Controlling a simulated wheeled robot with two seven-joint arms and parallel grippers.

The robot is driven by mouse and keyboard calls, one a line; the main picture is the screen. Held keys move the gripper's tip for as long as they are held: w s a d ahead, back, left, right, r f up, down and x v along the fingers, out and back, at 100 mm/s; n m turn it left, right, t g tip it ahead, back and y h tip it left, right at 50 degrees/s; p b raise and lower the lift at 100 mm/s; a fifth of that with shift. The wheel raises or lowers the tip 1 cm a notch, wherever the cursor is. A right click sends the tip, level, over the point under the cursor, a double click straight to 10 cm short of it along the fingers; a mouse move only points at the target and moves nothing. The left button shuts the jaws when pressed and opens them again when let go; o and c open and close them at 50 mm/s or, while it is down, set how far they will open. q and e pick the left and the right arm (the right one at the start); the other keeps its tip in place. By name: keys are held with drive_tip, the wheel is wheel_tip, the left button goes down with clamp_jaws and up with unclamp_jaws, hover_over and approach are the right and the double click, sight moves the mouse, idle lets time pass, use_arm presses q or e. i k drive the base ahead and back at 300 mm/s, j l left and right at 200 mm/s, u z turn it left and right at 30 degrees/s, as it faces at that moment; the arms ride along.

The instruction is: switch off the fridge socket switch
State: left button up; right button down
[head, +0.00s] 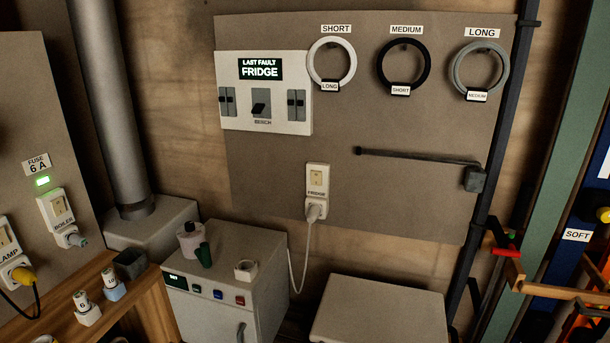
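The fridge socket (317,193) is a white plate labelled FRIDGE on the grey wall panel, near the middle of the head view. Its switch (316,178) is a small cream rocker in the upper half of the plate. I cannot tell from here which way the rocker is tipped. A white plug (314,212) sits in the lower part of the socket, and its white cable (292,262) runs down to the fridge (252,290). Neither of my grippers shows in the head view.
A breaker box (263,92) reading LAST FAULT FRIDGE is above left, with several cable coils beside it. A dark horizontal rod (415,155) is to the right. Boiler (62,217) and lamp sockets are at the left. A grey-topped box (378,310) stands below.

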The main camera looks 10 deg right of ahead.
sight(315, 177)
drive_tip(key=i+j, duration=0.75)
drive_tip(key=i, duration=0.05)
